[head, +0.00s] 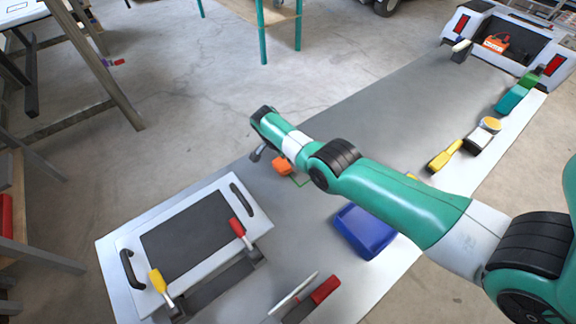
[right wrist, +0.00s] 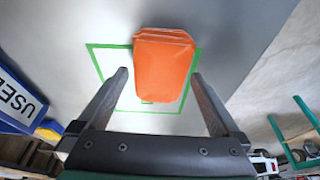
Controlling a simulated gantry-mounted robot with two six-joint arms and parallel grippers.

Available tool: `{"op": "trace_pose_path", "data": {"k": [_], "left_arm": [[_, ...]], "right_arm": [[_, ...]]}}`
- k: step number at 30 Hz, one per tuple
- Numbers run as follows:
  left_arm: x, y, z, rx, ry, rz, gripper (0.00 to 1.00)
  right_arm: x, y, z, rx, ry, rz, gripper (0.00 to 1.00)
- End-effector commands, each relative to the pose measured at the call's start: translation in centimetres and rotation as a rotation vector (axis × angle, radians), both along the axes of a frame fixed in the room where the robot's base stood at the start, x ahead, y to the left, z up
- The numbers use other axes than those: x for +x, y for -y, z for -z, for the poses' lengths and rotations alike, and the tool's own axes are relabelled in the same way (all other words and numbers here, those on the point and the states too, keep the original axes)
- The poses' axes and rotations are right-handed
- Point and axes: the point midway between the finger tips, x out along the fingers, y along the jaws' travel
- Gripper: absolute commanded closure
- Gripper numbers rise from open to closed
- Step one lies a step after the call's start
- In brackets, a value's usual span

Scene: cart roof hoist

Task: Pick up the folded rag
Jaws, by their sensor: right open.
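The folded orange rag (head: 282,166) lies on the grey work surface, inside a green square outline (head: 301,182). In the right wrist view the rag (right wrist: 163,65) shows as a layered block with its near end reaching between my finger tips. My right gripper (right wrist: 158,76) is open, with one finger on each side of the rag and visible gaps to both. In the head view my right gripper (head: 258,153) is at the rag's left, partly hidden by its own wrist. My left gripper is not in view.
A blue bin (head: 364,231) stands right of the rag; its side reads "USED" in the right wrist view (right wrist: 20,97). A white framed panel (head: 258,222) with red and yellow handled tools lies at front left. A yellow tool (head: 444,156) and other items line the right edge.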

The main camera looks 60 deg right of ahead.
Motion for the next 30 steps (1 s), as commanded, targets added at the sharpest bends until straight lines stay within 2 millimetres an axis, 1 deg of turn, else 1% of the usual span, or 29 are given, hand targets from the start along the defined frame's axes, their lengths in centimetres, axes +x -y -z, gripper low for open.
{"op": "trace_pose_path", "data": {"k": [4, 15, 24, 26, 30], "left_arm": [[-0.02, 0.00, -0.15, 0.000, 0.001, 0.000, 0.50], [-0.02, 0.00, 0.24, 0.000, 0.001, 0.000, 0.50], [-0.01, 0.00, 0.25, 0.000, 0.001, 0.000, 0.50], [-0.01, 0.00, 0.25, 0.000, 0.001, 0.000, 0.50], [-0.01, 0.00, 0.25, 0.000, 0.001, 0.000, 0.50]], "right_arm": [[0.02, -0.01, -0.15, 0.000, 0.000, 0.000, 0.00], [0.00, -0.02, 0.34, 0.000, -0.001, 0.000, 0.00], [0.01, -0.03, 0.34, 0.000, -0.001, 0.000, 0.00], [0.01, -0.03, 0.34, 0.000, 0.000, 0.000, 0.11], [0.01, -0.03, 0.34, 0.000, -0.001, 0.000, 0.36]]}}
